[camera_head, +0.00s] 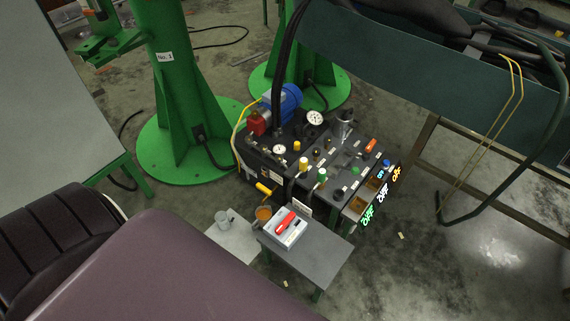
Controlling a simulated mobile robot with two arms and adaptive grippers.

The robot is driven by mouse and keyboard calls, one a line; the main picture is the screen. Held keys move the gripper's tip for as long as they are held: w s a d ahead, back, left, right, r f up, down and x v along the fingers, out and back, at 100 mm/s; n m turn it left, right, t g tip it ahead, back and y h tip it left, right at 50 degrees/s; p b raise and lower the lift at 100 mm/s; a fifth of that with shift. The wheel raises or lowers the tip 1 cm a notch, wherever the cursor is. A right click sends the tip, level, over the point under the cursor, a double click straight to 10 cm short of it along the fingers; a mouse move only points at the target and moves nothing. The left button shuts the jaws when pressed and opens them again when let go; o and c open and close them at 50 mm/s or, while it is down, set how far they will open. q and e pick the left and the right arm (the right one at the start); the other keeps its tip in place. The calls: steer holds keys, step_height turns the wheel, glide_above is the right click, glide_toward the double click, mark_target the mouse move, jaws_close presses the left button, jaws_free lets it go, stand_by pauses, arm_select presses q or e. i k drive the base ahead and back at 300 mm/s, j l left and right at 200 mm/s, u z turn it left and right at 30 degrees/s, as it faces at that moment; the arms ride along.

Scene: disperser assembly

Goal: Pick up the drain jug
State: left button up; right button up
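A metal jug-like vessel (345,124) is on top of the black machine. Neither of my grippers is in view.
The black hydraulic unit (270,158) with gauges, knobs and a blue motor (283,100) stands behind. The grey bench (318,262) holds a box (290,232) with a red item. Green columns (180,100) stand behind left. Floor is open at right.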

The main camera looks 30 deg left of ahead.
mark_target(262, 214)
steer(key=u, duration=1.8)
